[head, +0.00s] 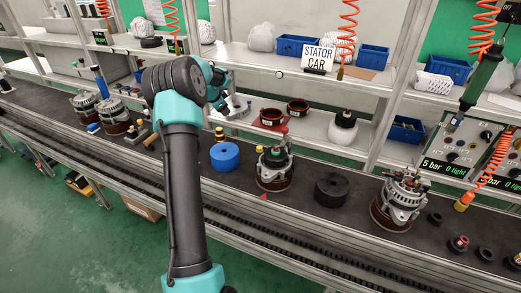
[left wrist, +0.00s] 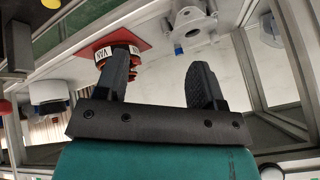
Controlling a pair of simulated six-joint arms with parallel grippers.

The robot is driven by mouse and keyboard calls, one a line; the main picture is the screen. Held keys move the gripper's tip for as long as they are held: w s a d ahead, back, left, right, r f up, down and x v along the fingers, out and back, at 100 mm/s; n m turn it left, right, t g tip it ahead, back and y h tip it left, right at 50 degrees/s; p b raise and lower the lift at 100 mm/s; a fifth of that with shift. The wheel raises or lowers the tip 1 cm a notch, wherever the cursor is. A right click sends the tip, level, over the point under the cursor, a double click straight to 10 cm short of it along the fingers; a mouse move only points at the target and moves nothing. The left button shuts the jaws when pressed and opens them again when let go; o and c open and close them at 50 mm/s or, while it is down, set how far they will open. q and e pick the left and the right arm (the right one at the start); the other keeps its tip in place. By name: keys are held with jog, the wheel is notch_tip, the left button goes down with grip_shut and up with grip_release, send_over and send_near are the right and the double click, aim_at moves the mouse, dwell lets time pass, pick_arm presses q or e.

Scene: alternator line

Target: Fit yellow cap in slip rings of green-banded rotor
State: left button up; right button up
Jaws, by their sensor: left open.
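My left gripper (left wrist: 163,72) is open, with nothing between its fingers in the left wrist view. In the head view it is at the lower shelf, beside a grey metal part, and the arm partly hides it. A small yellow piece (head: 219,133), perhaps the yellow cap, is on the dark bench behind the blue disc. An alternator assembly (head: 274,171) stands right of that disc, with a small yellow-green detail near its top. I cannot make out a green-banded rotor or its slip rings for sure. My right gripper is not in view.
A blue disc (head: 225,157) and a black disc (head: 331,188) lie on the bench. Another alternator assembly (head: 401,201) stands further right. On the shelf, a labelled dark-red ring (left wrist: 117,50) sits on a red mat (left wrist: 91,47), left of a grey flanged housing (left wrist: 190,24). Shelf posts stand close by.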

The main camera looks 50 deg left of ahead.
pick_arm(q)
jog(key=w+d+f+m+g+h, duration=0.2)
jog(key=w+d+m+g+h, duration=0.15)
jog(key=w+d+m, duration=0.45)
jog(key=m+g, duration=0.3)
jog(key=m, duration=0.3)
send_over(259, 147)
jog(key=shift+s+r+y, duration=0.1)
jog(key=shift+r+y, duration=0.25)
notch_tip(259, 147, down, 12)
jog(key=shift+r, duration=0.1)
jog(key=shift+f, duration=0.25)
jog(key=shift+w+f, duration=0.2)
jog(key=shift+f, duration=2.4)
